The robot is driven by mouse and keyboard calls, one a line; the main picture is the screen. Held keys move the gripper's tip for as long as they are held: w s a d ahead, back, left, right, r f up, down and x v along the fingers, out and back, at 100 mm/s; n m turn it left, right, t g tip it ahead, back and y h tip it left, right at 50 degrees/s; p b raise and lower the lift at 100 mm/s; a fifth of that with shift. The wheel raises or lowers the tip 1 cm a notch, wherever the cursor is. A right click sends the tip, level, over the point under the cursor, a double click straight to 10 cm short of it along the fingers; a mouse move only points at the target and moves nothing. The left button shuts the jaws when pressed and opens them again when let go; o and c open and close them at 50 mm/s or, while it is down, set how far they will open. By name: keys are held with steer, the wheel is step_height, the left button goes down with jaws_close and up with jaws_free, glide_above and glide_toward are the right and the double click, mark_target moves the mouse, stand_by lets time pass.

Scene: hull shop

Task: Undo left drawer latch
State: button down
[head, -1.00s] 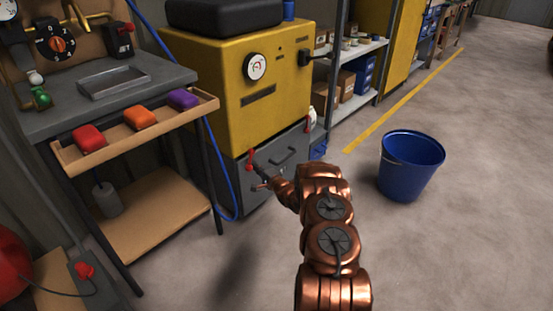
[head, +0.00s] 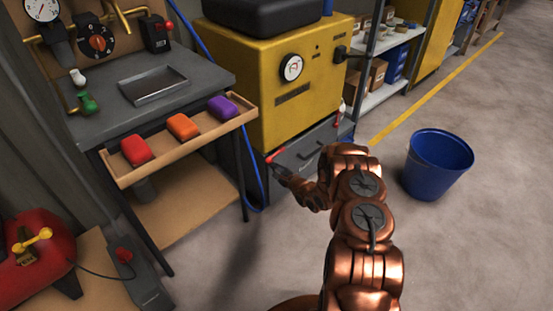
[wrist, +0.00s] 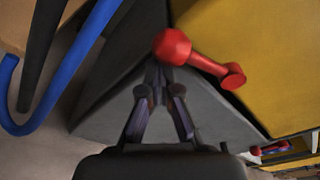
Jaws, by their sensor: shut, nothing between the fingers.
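The left drawer latch (head: 275,156) is a red lever with a round knob at the upper left corner of the grey drawer (head: 318,150), under the yellow cabinet. It lies tilted well over from vertical. In the wrist view the latch (wrist: 205,60) shows large, with its knob near the fingertips and its other end on the yellow edge. My gripper (wrist: 157,85) is shut and empty, with its tips just below the knob. I cannot tell whether they touch it. In the head view my gripper (head: 277,168) is just below the latch.
A second red latch (wrist: 270,149) is at the drawer's other end. A blue hose (head: 250,165) hangs left of the drawer, beside a bench with a wooden tray (head: 180,152). A blue bucket (head: 437,165) stands on the right. Floor between is clear.

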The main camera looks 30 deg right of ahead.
steer(key=shift+s+a+r+p, duration=0.1)
steer(key=shift+a+r+p, duration=0.15)
steer(key=shift+r+p, duration=0.2)
steer(key=shift+s+a+r+p, duration=0.1)
steer(key=shift+a+r+p, duration=0.2)
steer(key=shift+r, duration=0.3)
